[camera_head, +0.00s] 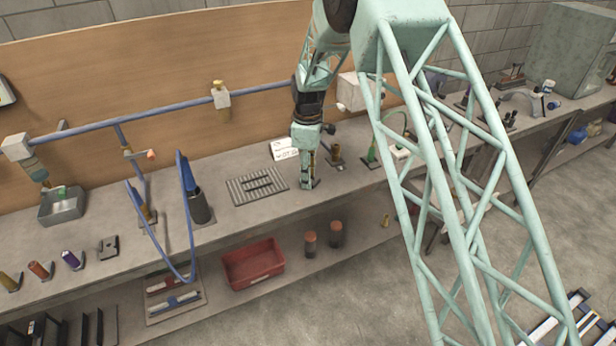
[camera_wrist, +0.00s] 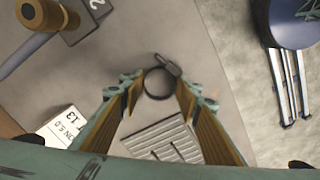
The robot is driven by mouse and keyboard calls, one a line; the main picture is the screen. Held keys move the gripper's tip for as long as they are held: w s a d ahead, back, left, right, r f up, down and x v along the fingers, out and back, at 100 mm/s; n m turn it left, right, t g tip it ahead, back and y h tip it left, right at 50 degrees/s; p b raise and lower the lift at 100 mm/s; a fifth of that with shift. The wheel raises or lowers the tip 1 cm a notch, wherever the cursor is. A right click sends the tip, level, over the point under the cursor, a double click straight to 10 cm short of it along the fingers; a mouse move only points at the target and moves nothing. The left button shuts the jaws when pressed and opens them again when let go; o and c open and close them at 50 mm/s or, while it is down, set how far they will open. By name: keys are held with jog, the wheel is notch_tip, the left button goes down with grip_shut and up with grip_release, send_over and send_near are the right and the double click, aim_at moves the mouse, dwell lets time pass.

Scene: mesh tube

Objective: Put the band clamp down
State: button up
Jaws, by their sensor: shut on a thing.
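The band clamp (camera_wrist: 153,83) is a thin dark ring with a small screw housing at its upper right in the wrist view. My gripper (camera_wrist: 160,90) has its two fingers on either side of the ring and is shut on it. In the head view my gripper (camera_head: 307,184) points down at the grey bench top (camera_head: 225,220), close to its front edge. The clamp is too small there to make out clearly. I cannot tell whether the clamp touches the bench.
A ribbed grey plate (camera_head: 240,192) lies just left of my gripper, with a white label card (camera_head: 284,149) behind it. A red bin (camera_head: 252,265) sits on the shelf below.

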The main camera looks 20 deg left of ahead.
jog(key=shift+f, duration=0.2)
jog(key=o, duration=0.8)
jog(key=shift+r, duration=0.15)
notch_tip(320, 180, up, 12)
dwell(0.5)
jog(key=shift+r, duration=0.1)
dwell(0.7)
